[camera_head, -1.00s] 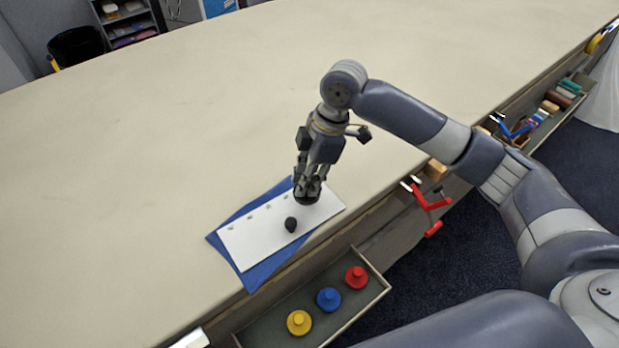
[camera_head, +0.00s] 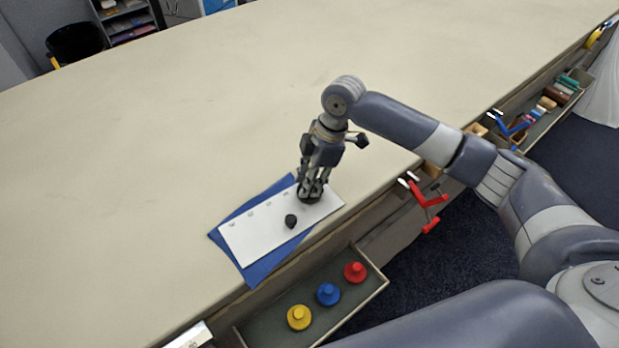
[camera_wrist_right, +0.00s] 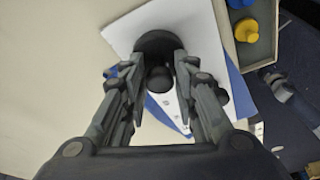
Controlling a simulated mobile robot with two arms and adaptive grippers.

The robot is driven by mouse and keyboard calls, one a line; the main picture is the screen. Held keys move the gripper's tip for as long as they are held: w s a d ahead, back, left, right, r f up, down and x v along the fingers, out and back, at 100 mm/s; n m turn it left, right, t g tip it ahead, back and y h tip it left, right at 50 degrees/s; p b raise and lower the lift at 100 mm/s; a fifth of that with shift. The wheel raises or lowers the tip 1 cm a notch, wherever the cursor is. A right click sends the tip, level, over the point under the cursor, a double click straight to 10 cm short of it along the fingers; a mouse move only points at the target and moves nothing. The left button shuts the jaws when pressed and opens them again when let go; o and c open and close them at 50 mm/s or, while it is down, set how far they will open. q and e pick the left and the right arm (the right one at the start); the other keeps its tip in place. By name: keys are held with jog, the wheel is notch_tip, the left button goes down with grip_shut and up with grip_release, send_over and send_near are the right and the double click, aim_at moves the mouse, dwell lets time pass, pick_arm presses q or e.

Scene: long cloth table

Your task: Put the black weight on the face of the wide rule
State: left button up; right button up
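The wide rule (camera_head: 262,237) is a flat white board with small marks along its far edge, lying on a blue sheet on the table. The black weight (camera_head: 309,198), a disc with a knob, sits on the right part of the rule's white face. My right gripper (camera_head: 312,188) is directly above it, pointing down. In the right wrist view the open fingers (camera_wrist_right: 160,68) stand on both sides of the weight's knob (camera_wrist_right: 158,79), with narrow gaps. The disc (camera_wrist_right: 160,42) shows beyond the fingertips. My left gripper is not in view.
A small black knob-like object (camera_head: 291,221) stands on the rule, left of the weight. An open drawer (camera_head: 340,314) below the table edge holds yellow, blue and red weights. A red clamp (camera_head: 428,200) is at the edge. The table beyond is clear.

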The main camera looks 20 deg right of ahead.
jog(key=shift+o, duration=0.2)
jog(key=b+v, duration=0.2)
jog(key=v, duration=1)
jog(key=shift+r, duration=0.25)
